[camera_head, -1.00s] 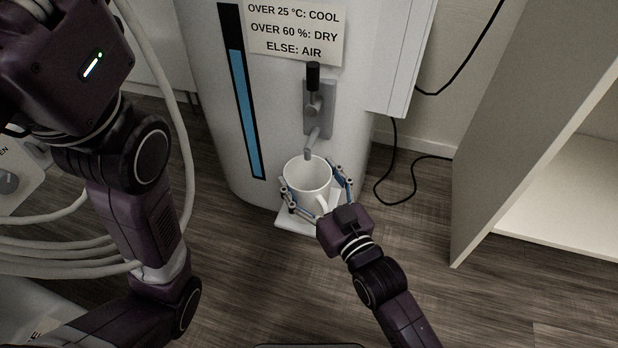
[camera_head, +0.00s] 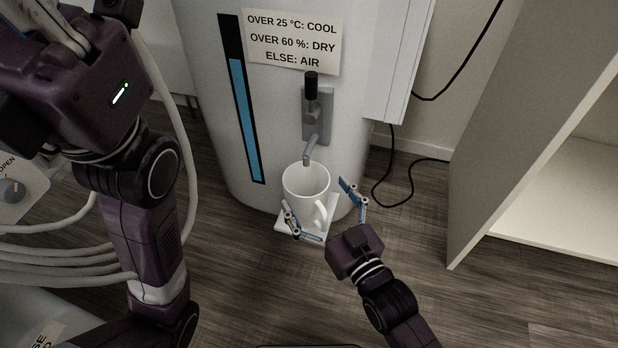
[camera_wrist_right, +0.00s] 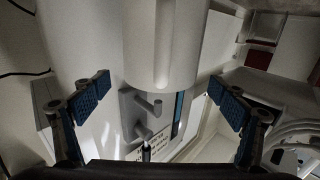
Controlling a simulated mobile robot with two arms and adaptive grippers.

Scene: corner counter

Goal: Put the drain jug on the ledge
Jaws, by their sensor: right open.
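The drain jug (camera_head: 305,184) is a white, mug-like vessel with a handle. It stands upright on a small white ledge (camera_head: 283,225) low on the front of the white tank, under the grey spout (camera_head: 311,148). My right gripper (camera_head: 319,208) is open, its blue-padded fingers spread to either side of the jug and apart from it. In the right wrist view, the jug (camera_wrist_right: 161,45) is at the top middle between the two open fingers. My left arm comes in along the left of the head view; its fingers are not in view.
The white tank (camera_head: 270,120) has a blue level gauge (camera_head: 241,110) and a printed sign (camera_head: 292,40). Black cables run at its right. An open shelf unit (camera_head: 530,130) stands at the right. Pale hoses (camera_head: 70,262) lie at the left. Wooden floor is clear in front.

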